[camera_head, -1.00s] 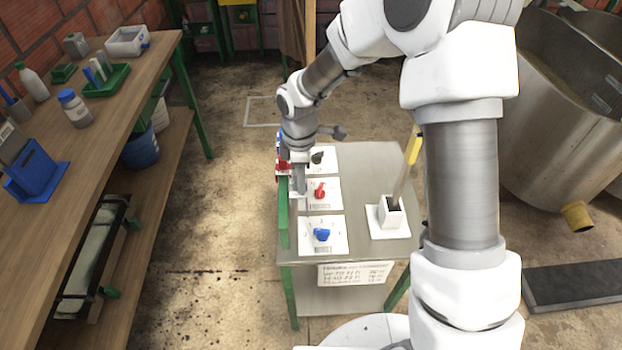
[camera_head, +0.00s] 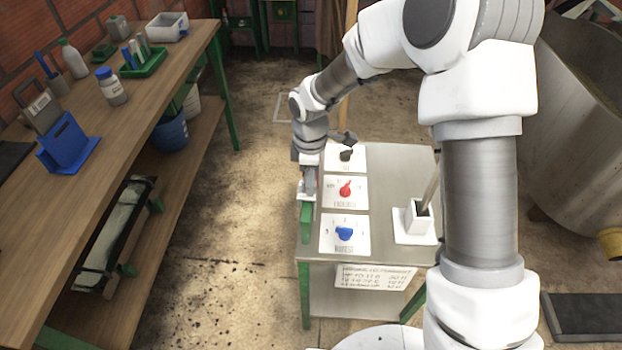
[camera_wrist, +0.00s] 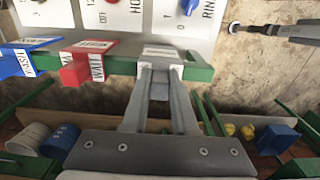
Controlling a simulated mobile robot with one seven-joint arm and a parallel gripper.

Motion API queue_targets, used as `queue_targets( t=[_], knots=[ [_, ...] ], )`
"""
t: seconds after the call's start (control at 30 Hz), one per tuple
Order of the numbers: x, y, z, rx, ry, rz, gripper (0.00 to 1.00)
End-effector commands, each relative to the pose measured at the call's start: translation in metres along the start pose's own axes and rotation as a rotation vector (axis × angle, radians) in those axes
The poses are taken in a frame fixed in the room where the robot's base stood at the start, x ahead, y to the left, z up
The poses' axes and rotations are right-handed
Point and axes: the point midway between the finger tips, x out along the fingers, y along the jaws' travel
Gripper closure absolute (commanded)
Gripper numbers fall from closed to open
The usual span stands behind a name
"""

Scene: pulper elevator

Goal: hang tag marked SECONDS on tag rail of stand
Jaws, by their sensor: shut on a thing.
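The stand (camera_head: 385,262) is a steel table with a green tag rail (camera_head: 306,226) along its left edge. The rail crosses the wrist view (camera_wrist: 202,72). A blue tag (camera_wrist: 14,62) and a red tag (camera_wrist: 78,72) marked WAIT hang side by side on it. My gripper (camera_head: 308,190) is at the rail, right of the red tag in the wrist view (camera_wrist: 161,75). It is shut on a grey tag (camera_wrist: 158,90) with a white top label (camera_wrist: 160,52). Its lettering is too small to read. The tag's top is level with the rail; I cannot tell whether it rests on it.
Dial panels with a black, a red (camera_head: 345,188) and a blue knob (camera_head: 344,233) lie on the stand. A white holder (camera_head: 416,218) with an upright handle stands to their right. A wooden bench (camera_head: 140,120) is at left, with open floor between.

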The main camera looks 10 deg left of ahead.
Motion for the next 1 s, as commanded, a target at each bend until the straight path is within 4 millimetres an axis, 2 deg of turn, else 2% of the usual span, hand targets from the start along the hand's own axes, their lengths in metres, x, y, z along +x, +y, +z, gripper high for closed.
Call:
queue_targets(
  t=[0.47, 0.5, 0.67, 1.0],
  knots=[
    [0.0054, 0.0, 0.0001, 0.0, 0.0, 0.0, 1.0],
    [0.0054, 0.0, 0.0001, 0.0, 0.0, 0.0, 0.68],
    [0.0053, 0.0001, 0.0001, 0.0, 0.0, 0.0, 0.4],
    [0.0029, 0.0003, 0.0001, 0.0, 0.0, 0.001, 0.39]
  ],
)
